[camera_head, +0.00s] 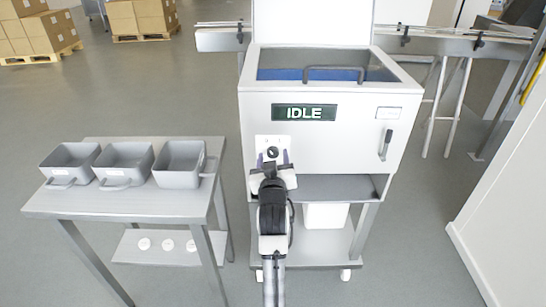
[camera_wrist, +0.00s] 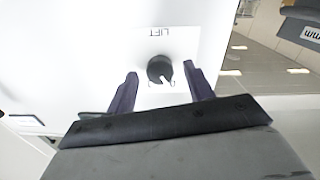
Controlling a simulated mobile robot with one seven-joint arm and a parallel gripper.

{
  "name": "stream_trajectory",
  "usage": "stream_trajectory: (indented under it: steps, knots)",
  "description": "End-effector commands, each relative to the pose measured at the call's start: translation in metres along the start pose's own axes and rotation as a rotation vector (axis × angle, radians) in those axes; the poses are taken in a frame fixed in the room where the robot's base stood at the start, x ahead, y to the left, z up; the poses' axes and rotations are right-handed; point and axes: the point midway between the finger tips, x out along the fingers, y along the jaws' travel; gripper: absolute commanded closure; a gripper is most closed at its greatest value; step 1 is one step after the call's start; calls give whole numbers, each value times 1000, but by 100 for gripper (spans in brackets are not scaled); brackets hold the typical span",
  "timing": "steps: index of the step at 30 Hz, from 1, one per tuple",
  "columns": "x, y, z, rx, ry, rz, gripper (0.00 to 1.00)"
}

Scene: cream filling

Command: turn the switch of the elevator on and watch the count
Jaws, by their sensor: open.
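The elevator switch (camera_head: 272,152) is a black rotary knob on a white plate on the front of the white machine (camera_head: 345,150). In the wrist view the knob (camera_wrist: 160,68) sits under the label LIFT, which appears upside down. My gripper (camera_head: 272,160) is in front of the plate. Its two dark fingers (camera_wrist: 158,80) are open, one on each side of the knob, with gaps to it. A display (camera_head: 304,113) above the plate reads IDLE in green letters. No count shows on it.
A grey table (camera_head: 130,203) with three grey bins (camera_head: 123,163) stands to the left, with white round items (camera_head: 168,244) on its lower shelf. A lever handle (camera_head: 386,143) is on the machine's right front. A white container (camera_head: 325,214) stands below. A conveyor (camera_head: 455,45) runs behind.

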Motion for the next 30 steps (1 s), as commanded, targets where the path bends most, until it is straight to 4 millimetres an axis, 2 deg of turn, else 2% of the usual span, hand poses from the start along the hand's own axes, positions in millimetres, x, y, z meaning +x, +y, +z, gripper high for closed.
stream_trajectory:
  steps: [9, 18, 20, 30]
  knots:
    - [3, 0, 1, 0, -1, 0, 48]
    - [2, 0, 0, 0, -1, 0, 87]
    - [2, 0, 0, 0, -1, 0, 92]
    - [2, 0, 0, 59, -1, 0, 92]
